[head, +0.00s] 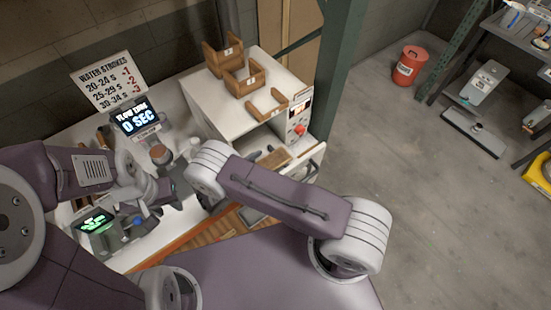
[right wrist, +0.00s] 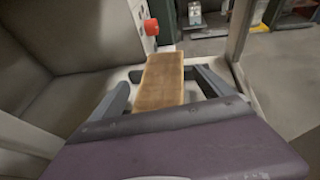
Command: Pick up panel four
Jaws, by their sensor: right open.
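A flat tan wooden panel (right wrist: 160,84) lies in the right wrist view between the two dark fingers of my right gripper (right wrist: 166,73). The fingers are apart, one on each side, with a visible gap at least on the right. No number is readable on it, so I cannot tell if it is panel four. In the head view the panel (head: 275,158) shows in the opening of the white cabinet (head: 207,93), with my right gripper (head: 263,153) beside it, partly hidden by my arm. My left gripper (head: 135,195) is over the bench at left; its jaws are unclear.
Several wooden holders (head: 246,84) stand on the cabinet top. A red button (head: 300,129) is on its front. A scale (head: 95,223) with a green display and a timer screen (head: 138,120) stand on the bench. A red bucket (head: 409,65) is on the open floor.

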